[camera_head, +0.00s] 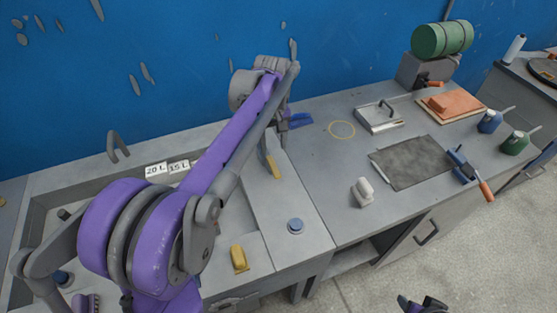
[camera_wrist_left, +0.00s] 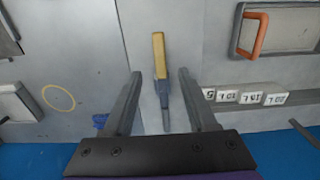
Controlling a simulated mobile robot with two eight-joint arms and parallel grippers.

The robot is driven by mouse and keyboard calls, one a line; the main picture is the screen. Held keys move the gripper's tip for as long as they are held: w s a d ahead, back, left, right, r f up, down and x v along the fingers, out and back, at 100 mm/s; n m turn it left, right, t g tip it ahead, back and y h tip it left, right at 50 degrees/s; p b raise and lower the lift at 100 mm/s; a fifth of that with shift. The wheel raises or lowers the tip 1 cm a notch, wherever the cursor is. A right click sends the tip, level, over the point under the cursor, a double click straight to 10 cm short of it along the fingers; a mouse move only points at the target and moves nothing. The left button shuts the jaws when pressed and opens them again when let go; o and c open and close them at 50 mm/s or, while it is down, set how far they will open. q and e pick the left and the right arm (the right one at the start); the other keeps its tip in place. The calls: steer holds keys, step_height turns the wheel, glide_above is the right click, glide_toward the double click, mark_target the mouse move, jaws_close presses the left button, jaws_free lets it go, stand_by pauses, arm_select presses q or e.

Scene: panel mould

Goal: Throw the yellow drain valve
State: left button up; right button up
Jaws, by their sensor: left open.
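The drain valve is a lever with a yellow handle (camera_wrist_left: 159,52) and a blue-grey shank (camera_wrist_left: 163,92), on the grey bench top. Its yellow handle (camera_head: 273,166) also shows in the head view, just below my left gripper (camera_head: 281,126). In the wrist view my left gripper (camera_wrist_left: 160,74) is open and empty. The lever lies between its two fingers in the picture, with the yellow end beyond the fingertips. I cannot tell how high the fingers are above it. A dark part at the bottom edge of the head view may be my right gripper (camera_head: 424,304); its jaws are unclear.
White volume labels (camera_head: 167,168) stand by a sunken basin, partly hidden by my left arm. An orange handle (camera_wrist_left: 262,34) shows in the wrist view. A yellow block (camera_head: 239,259) and a blue knob (camera_head: 295,226) sit near the front. A blue item (camera_head: 299,120) lies behind.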

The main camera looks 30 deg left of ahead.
mark_target(274, 167)
arm_select(q)
step_height(274, 167, down, 9)
steer(key=shift+r, duration=0.15)
jaws_close()
stand_by(0.4)
stand_by(1.1)
